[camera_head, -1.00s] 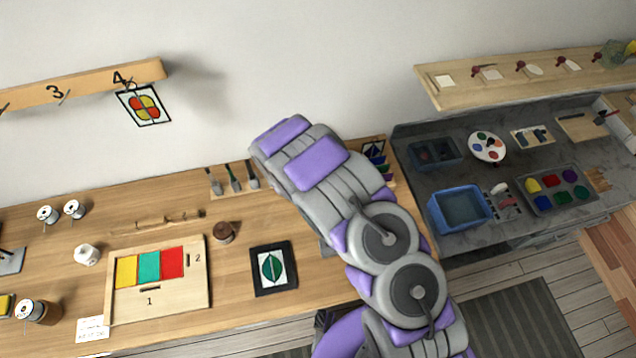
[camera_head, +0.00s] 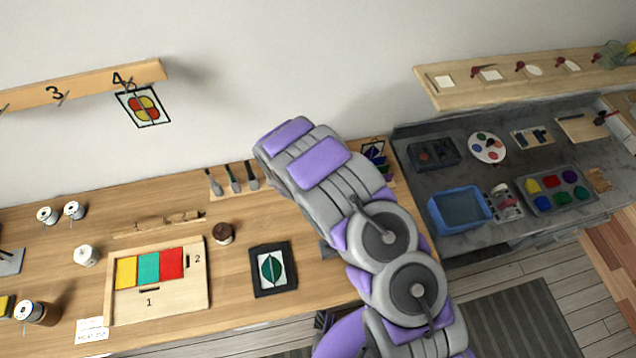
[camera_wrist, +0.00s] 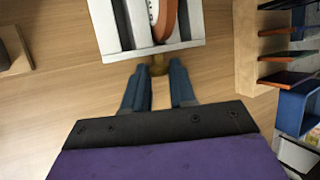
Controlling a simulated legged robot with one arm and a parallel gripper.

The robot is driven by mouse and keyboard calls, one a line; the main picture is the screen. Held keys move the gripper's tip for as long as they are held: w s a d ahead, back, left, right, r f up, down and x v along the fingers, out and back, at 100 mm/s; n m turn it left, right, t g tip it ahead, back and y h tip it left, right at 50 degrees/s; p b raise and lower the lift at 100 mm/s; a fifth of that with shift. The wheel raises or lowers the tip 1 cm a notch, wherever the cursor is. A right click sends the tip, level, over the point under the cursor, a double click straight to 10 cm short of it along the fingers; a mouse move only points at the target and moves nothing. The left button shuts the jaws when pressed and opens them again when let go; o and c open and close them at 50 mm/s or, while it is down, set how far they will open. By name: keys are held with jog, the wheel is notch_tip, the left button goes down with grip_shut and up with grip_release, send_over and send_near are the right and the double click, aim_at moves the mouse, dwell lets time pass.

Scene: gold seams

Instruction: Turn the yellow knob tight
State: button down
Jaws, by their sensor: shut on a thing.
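The yellow knob (camera_wrist: 158,66) shows in the wrist view as a small brass-coloured piece at the near edge of a white and grey clamp-like fixture (camera_wrist: 109,45). An orange-brown piece with a pale, dotted edge (camera_wrist: 165,18) sits in the fixture's slot. My gripper (camera_wrist: 160,76) has its blue fingers on either side of the knob and is shut on it. The fingers hide part of the knob, so how far it is turned cannot be told. In the head view my arm covers the gripper and the knob.
The wrist view shows a wooden rack with coloured slats (camera_wrist: 278,67) and a blue bin (camera_wrist: 298,108) at right. In the head view, a framed leaf picture (camera_head: 273,269), a tile board (camera_head: 160,303) and brushes (camera_head: 233,177) lie left of my arm.

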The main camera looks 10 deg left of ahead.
jog(key=shift+w+d+f+g+y+b, duration=0.1)
jog(key=shift+d+g+y+b, duration=0.25)
jog(key=shift+y+b, duration=0.4)
jog(key=m+g+y+b, duration=0.1)
jog(key=y+b, duration=0.1)
jog(key=b, duration=0.1)
jog(key=shift+w+d+f+b, duration=0.1)
jog(key=shift+d+b, duration=0.05)
jog(key=shift+b, duration=0.2)
jog(key=g+y+b, duration=0.1)
jog(key=y+b, duration=0.1)
jog(key=b, duration=0.1)
jog(key=shift+d, duration=0.15)
jog(key=shift+d+m+g+y+b, duration=0.1)
jog(key=shift+m+g+y+b, duration=0.4)
jog(key=shift+y+b, duration=0.65)
jog(key=c, duration=1.2)
grip_release()
jog(key=shift+w, duration=0.1)
